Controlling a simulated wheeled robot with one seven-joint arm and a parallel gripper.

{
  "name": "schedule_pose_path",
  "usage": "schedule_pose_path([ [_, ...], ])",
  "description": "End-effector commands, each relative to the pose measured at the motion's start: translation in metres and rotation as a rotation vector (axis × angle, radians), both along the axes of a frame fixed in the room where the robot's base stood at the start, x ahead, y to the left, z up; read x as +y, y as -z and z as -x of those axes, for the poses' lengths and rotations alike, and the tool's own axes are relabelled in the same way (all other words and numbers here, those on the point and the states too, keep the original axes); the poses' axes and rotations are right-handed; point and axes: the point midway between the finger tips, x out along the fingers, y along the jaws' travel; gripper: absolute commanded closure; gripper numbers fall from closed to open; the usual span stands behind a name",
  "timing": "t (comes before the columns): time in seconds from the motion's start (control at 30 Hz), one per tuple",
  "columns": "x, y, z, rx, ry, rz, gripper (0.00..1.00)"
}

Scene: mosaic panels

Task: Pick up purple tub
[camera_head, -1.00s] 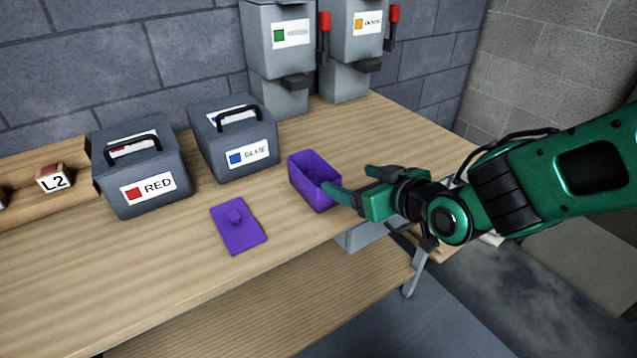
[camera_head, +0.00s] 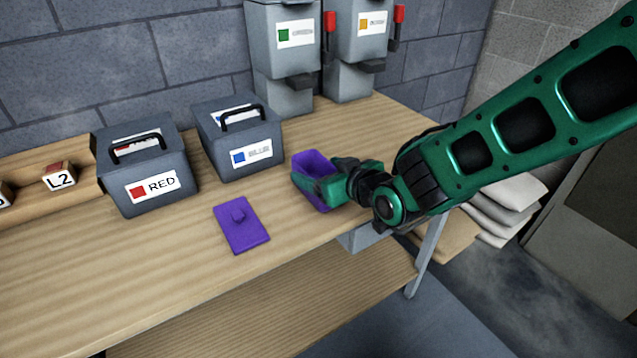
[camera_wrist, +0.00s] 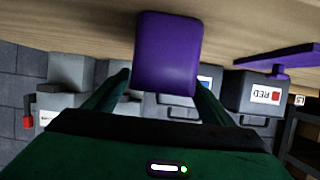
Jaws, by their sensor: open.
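The purple tub (camera_head: 309,163) is an open box standing upright on the wooden table near its front right edge. My gripper (camera_head: 316,180) is open at the tub, and its fingers cover part of the tub's side in the head view. In the wrist view the tub (camera_wrist: 168,55) lies between the two open fingers (camera_wrist: 162,88). I cannot tell whether a finger touches it. A flat purple lid (camera_head: 241,226) with a small knob lies on the table to the left of the tub.
A grey RED box (camera_head: 150,188) and a grey BLUE box (camera_head: 240,135) with black handles stand behind. Two grey dispensers (camera_head: 285,50) with red levers stand at the wall. The table's left front (camera_head: 110,270) is clear. White sacks (camera_head: 510,205) lie beyond the right edge.

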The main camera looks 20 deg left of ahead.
Motion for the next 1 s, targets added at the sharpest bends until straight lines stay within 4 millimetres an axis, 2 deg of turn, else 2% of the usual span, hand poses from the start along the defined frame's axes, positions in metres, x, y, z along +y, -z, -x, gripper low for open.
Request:
schedule_pose_path([
  [0.17, 0.0107, 0.0064, -0.0097, 0.0, 0.0, 0.0, 0.23],
  [0.4, 0.0119, 0.0068, -0.0107, 0.001, 0.0, -0.001, 0.23],
  [0.43, 0.0118, 0.0069, -0.0106, 0.001, 0.0, -0.001, 0.26],
  [0.47, 0.0118, 0.0068, -0.0107, 0.001, 0.0, -0.001, 0.33],
  [0.6, 0.0117, 0.0068, -0.0106, 0.001, 0.0, -0.001, 0.66],
  [1.0, 0.0117, 0.0026, -0.0109, -0.001, 0.001, -0.002, 0.68],
])
